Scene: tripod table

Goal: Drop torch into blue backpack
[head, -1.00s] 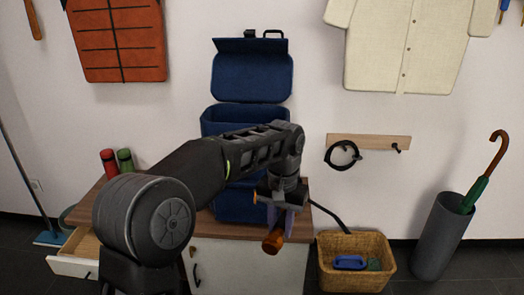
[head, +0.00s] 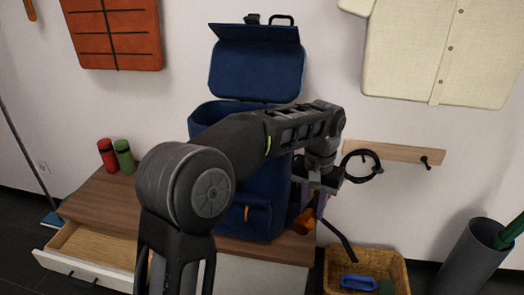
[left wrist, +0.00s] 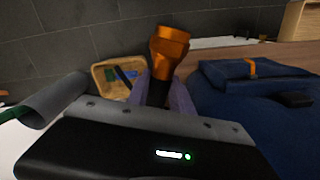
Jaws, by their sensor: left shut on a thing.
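The blue backpack (head: 270,185) stands upright on the wooden cabinet top, its lid (head: 255,72) swung up and open against the wall. My left arm crosses in front of it and hides part of its opening. My left gripper (head: 309,205) is shut on the torch (head: 304,221), at the right side of the backpack and outside it. In the left wrist view the torch (left wrist: 169,48) shows an orange head and a dark handle between the purple fingers (left wrist: 165,98). The backpack (left wrist: 250,105) lies to its right there. My right gripper is not in view.
The cabinet top (head: 115,195) is clear at left, with a red bottle (head: 107,155) and a green bottle (head: 124,157) at its back. A drawer (head: 90,253) is open. A wicker basket (head: 397,262), an umbrella stand (head: 470,262) and a wall hook rail (head: 405,152) are at right.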

